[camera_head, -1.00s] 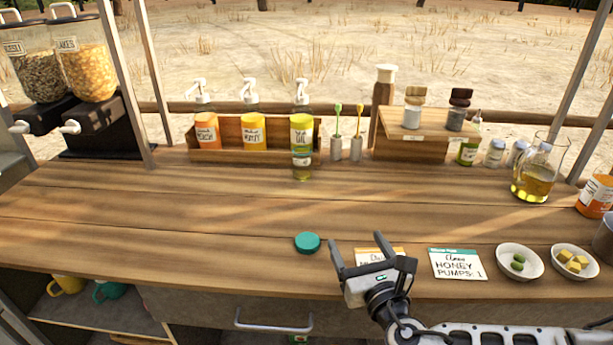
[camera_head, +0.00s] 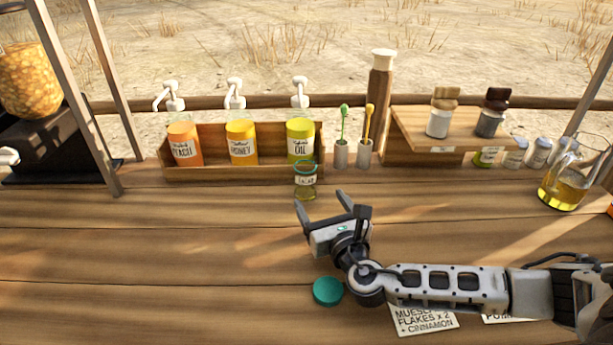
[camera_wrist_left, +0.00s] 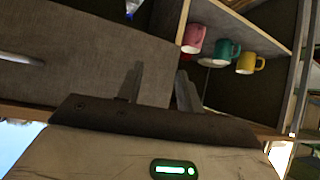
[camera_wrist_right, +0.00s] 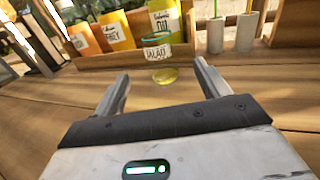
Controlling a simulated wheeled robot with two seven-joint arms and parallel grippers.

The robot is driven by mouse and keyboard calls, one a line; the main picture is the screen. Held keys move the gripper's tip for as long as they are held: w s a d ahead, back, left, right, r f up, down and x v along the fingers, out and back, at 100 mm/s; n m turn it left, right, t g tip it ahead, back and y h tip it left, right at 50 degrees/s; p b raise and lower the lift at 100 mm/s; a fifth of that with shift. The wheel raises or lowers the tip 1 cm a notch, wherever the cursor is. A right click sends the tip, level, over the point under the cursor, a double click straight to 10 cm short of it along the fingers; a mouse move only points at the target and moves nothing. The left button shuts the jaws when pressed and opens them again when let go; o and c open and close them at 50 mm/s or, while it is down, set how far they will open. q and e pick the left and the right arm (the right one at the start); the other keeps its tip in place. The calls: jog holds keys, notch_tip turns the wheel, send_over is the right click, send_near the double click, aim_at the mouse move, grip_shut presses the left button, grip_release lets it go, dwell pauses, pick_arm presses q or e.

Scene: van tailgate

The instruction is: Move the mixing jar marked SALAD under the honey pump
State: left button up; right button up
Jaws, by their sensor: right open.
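The mixing jar marked SALAD (camera_head: 305,186) is a small clear jar with a teal rim and some yellow liquid in the bottom. It stands upright on the counter in front of the oil pump (camera_head: 300,140). The honey pump (camera_head: 241,142) is the yellow bottle just left of it. My right gripper (camera_head: 322,203) is open and empty, a short way in front of the jar. In the right wrist view the jar (camera_wrist_right: 158,60) shows between and beyond the fingertips, apart from them. My left gripper (camera_wrist_left: 159,70) is open and empty, low by the drawer front and shelf.
The orange peach-coloured pump (camera_head: 183,143) stands left of the honey pump in the wooden rack (camera_head: 222,174). A teal lid (camera_head: 327,291) lies near my right arm. Cups with spoons (camera_head: 364,153) stand right of the rack. The counter before the honey pump is clear.

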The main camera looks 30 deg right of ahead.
aim_at(299, 174)
pick_arm(q)
jog(key=shift+w+r, duration=0.15)
jog(key=shift+w, duration=0.2)
pick_arm(e)
jog(key=w, duration=0.3)
jog(key=w+d, duration=0.1)
jog(key=w, duration=0.7)
jog(key=shift+d, duration=0.25)
